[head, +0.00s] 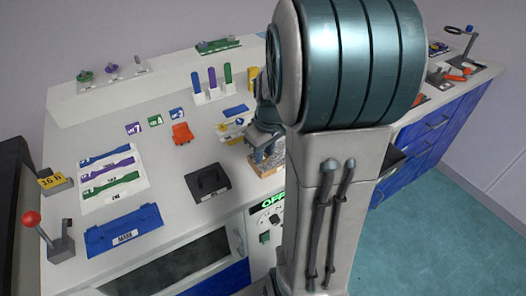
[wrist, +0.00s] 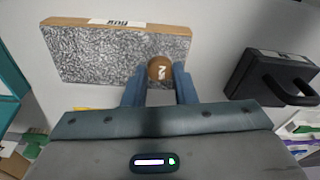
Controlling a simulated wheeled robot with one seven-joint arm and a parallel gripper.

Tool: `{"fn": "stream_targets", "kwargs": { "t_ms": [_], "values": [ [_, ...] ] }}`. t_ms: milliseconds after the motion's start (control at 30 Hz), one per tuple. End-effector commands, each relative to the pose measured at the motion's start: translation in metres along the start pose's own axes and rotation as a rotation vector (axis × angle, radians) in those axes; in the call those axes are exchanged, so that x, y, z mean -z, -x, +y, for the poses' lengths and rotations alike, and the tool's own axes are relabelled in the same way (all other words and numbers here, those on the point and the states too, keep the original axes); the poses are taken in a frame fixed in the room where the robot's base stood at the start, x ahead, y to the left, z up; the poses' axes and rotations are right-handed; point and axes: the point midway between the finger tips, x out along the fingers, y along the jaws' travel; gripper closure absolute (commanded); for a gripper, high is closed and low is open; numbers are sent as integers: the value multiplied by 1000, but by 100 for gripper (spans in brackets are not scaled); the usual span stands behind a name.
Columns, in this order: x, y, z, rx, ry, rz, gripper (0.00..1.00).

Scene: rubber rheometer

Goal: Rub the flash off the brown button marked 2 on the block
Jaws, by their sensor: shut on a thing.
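The brown button (wrist: 159,70) with a white 2 on it is between the fingertips of my gripper (wrist: 160,82) in the wrist view, and my gripper is shut on it. The block (wrist: 95,52) has a grey, speckled rough face and a tan wooden edge with a label. The button is in front of the lower right part of the rough face; I cannot tell whether it touches it. In the head view my gripper (head: 264,150) is above the block (head: 266,166) at the bench front, and my arm hides part of that area. The button is not visible there.
A black box with a handle (head: 208,182) stands left of the block; it is at the right in the wrist view (wrist: 272,78). An orange item (head: 182,134), a blue tray (head: 125,230) and a red-knobbed lever (head: 50,235) are further left.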

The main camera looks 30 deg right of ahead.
Motion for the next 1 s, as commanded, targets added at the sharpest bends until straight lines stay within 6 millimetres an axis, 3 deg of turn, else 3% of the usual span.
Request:
{"fn": "stream_targets", "kwargs": {
  "t_ms": [233, 567, 1000],
  "values": [
    [-5, -2, 23, 0, -4, -3, 97],
    [-8, -2, 35, -2, -4, -3, 97],
    [-14, 1, 66, -1, -4, -2, 97]
  ]
}}
